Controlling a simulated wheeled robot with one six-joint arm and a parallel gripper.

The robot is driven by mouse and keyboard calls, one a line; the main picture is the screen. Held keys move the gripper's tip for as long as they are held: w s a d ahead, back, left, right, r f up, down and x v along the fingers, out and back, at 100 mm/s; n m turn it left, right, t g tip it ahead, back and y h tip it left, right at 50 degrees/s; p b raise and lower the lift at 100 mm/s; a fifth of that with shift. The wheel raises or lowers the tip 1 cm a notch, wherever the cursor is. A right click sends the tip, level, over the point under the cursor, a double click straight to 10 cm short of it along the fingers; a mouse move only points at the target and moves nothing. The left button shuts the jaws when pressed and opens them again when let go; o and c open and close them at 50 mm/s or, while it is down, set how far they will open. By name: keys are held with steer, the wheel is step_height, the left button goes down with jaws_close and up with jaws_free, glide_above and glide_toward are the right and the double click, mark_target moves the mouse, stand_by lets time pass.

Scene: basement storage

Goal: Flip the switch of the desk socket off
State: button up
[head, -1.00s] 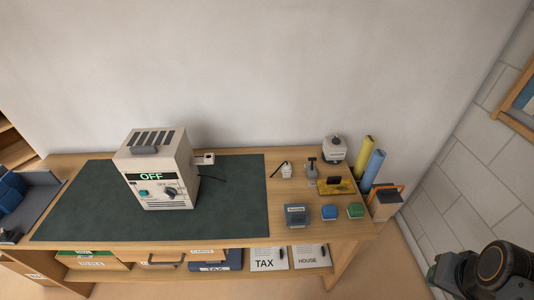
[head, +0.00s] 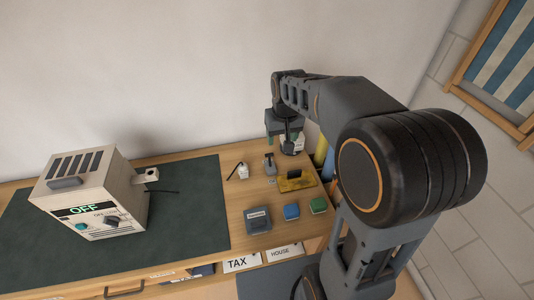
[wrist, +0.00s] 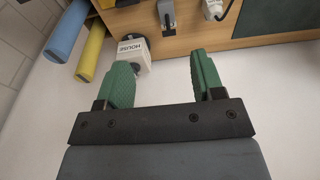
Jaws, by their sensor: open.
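A small white block-like fitting (head: 243,171) with a dark cord or stick beside it stands on the bench; it may be the desk socket, but its switch is too small to make out. It also shows at the top edge of the wrist view (wrist: 212,9). A grey upright piece with a lever-like top (head: 269,165) stands to its right. My gripper (head: 284,130) is open and empty, with green fingers, above the back right of the bench. In the wrist view my gripper (wrist: 160,68) points toward the bench's back edge, and both pieces lie beyond its fingertips.
A beige machine (head: 92,195) reading OFF stands on the dark mat (head: 190,225). Blue (wrist: 66,32) and yellow (wrist: 91,52) rolls stand at the right end. A yellow plate (head: 297,181) and small blocks lie in front.

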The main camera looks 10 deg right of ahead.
steer(key=g+p, duration=0.1)
steer(key=g, duration=0.1)
glide_above(269, 155)
step_height(269, 155, down, 8)
steer(key=f, duration=0.4)
steer(key=f+p, duration=0.1)
steer(key=f, duration=0.9)
steer(key=shift+w+d, duration=0.1)
steer(key=shift+w, duration=0.15)
steer(key=shift+c, duration=0.4)
